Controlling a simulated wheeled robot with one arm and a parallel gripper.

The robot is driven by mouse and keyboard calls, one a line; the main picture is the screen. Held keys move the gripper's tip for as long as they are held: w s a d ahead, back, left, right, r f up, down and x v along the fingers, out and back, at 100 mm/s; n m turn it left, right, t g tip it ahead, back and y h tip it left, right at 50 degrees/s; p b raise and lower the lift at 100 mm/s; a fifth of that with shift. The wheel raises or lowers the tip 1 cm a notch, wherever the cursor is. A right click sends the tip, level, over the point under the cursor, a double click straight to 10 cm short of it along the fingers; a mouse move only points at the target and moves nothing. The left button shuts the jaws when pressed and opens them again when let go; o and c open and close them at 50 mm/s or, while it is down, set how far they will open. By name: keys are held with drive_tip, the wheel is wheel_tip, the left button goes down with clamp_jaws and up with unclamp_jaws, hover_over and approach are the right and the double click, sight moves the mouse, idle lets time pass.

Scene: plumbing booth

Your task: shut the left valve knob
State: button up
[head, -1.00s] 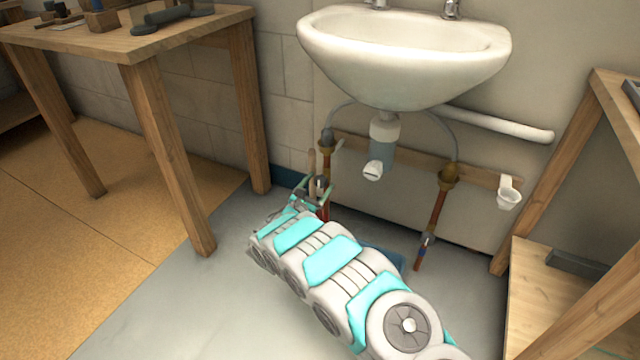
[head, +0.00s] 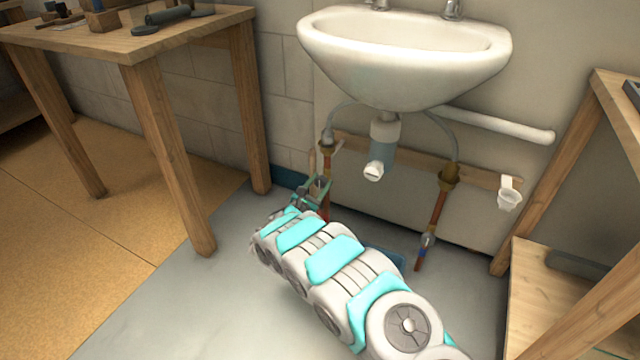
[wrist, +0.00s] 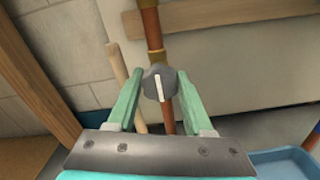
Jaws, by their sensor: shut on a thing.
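The left valve knob (wrist: 151,86) is grey, with a white bar on its face, on the left copper pipe (wrist: 151,30) in the wrist view. The bar stands nearly upright, roughly along the pipe. My gripper (wrist: 160,80) has its two green fingers on either side of the knob and is shut on it. In the head view, my gripper (head: 319,186) is at the left pipe (head: 326,165) under the sink, and it mostly hides the knob there.
The white sink (head: 405,60) hangs above, with a drain trap (head: 381,150) right of my gripper. A second copper pipe (head: 438,210) stands further right. A wooden stick (wrist: 118,75) leans left of the knob. A blue tray (wrist: 285,163) lies at lower right. A wooden table (head: 165,130) stands left.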

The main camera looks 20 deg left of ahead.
clamp_jaws()
drive_tip(key=shift+f+b, duration=0.1)
drive_tip(key=shift+b, duration=0.2)
drive_tip(key=m+b, duration=0.3)
drive_tip(key=shift+d+f, duration=0.1)
drive_tip(key=shift+f, duration=0.1)
drive_tip(key=m+b, duration=0.2)
drive_tip(key=m, duration=0.2)
drive_tip(key=shift+r, duration=0.1)
drive_tip(key=m, duration=0.5)
drive_tip(key=shift+m, duration=0.4)
drive_tip(key=m, duration=0.5)
